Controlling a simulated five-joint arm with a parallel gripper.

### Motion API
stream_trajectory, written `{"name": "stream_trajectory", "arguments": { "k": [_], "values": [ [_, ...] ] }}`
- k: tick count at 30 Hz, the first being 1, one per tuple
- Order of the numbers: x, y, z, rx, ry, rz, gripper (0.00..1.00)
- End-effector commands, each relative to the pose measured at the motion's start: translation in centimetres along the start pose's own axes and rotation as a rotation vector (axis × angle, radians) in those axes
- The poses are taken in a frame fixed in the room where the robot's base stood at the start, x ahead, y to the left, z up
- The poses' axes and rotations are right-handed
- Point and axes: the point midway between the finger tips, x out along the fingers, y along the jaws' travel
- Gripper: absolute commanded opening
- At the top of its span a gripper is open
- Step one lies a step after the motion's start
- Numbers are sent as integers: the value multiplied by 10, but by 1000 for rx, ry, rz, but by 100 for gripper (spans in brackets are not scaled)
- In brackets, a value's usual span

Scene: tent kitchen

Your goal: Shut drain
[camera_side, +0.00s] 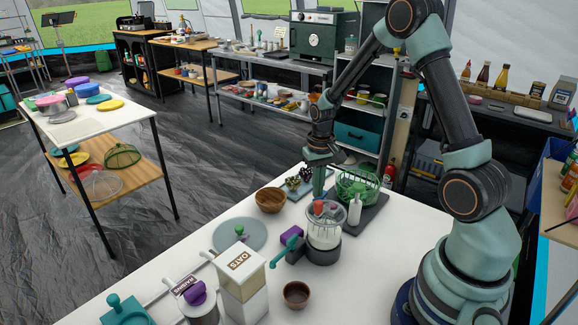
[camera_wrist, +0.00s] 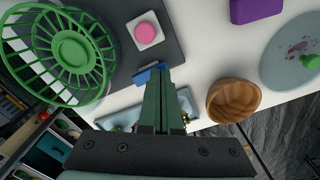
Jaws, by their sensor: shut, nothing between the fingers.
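My gripper (camera_wrist: 165,88) is shut with nothing between its fingers. In the wrist view its tips are beside a small blue piece (camera_wrist: 148,74) at the edge of a dark board (camera_wrist: 170,52); I cannot tell whether they touch. This blue piece may be the drain's closure, but no drain opening shows clearly. A green slatted basket (camera_wrist: 57,50) is on the board, left of the tips. In the side view my gripper (camera_side: 318,192) points down behind the clear jar (camera_side: 324,236), left of the basket (camera_side: 357,184) and the board (camera_side: 372,212). The jar partly hides the tips.
An oats box (camera_side: 241,282) and a small brown bowl (camera_side: 296,294) are nearer the front. White table (camera_side: 350,285) is bare at front right.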

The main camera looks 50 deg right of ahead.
Motion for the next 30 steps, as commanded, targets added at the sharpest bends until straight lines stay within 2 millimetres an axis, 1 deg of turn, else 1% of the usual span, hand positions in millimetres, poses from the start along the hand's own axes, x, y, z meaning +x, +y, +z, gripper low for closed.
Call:
{"name": "stream_trajectory", "arguments": {
  "k": [3, 22, 27, 30],
  "values": [
    [-10, 0, 0, 0, 2, 0, 0],
    [-55, 0, 0, 0, 1, 0, 0],
    [-63, 0, 0, 0, 0, 0, 0],
    [-65, 0, 0, 0, -1, 0, 0]
  ]
}}
